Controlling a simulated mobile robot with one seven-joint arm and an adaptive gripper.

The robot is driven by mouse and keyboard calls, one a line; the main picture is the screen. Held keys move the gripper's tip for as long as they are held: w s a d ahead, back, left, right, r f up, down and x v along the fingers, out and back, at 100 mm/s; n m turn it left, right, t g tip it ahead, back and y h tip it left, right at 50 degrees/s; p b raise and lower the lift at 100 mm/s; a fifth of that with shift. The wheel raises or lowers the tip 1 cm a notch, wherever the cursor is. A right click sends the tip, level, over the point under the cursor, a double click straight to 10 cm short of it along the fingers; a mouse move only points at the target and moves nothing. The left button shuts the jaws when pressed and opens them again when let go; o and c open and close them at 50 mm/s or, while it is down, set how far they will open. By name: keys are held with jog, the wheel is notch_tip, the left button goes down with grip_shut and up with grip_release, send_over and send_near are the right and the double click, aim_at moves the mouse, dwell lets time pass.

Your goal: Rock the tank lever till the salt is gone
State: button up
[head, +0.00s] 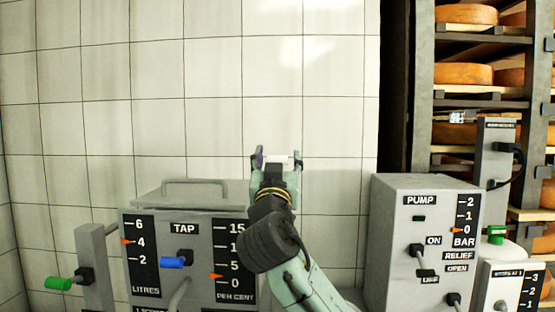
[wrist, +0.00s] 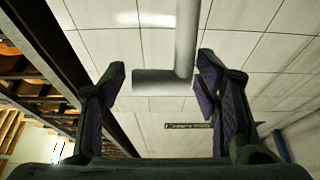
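The grey tank (head: 186,215) marked TAP stands at the lower left of the head view. Its LITRES pointer (head: 126,241) is at 4; its PER CENT pointer (head: 215,276) is between 0 and 5. My gripper (head: 277,160) is raised in front of the tiled wall, right of the tank's top. A pale bar shows between its fingertips. In the wrist view a grey rod ending in a crossbar (wrist: 165,81) sits between the open fingers; I cannot tell whether they touch it. How this bar joins the tank is hidden. A grey rod (head: 179,294) slants across the tank's lower front.
A blue tap handle (head: 173,262) sticks out from the tank. A green-handled post (head: 95,265) stands left of it. The PUMP box (head: 427,215), with levers and a BAR gauge near 0, stands right. Cheese shelves (head: 480,38) rise behind. The wall above is clear.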

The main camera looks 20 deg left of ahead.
grip_shut()
dwell(0.6)
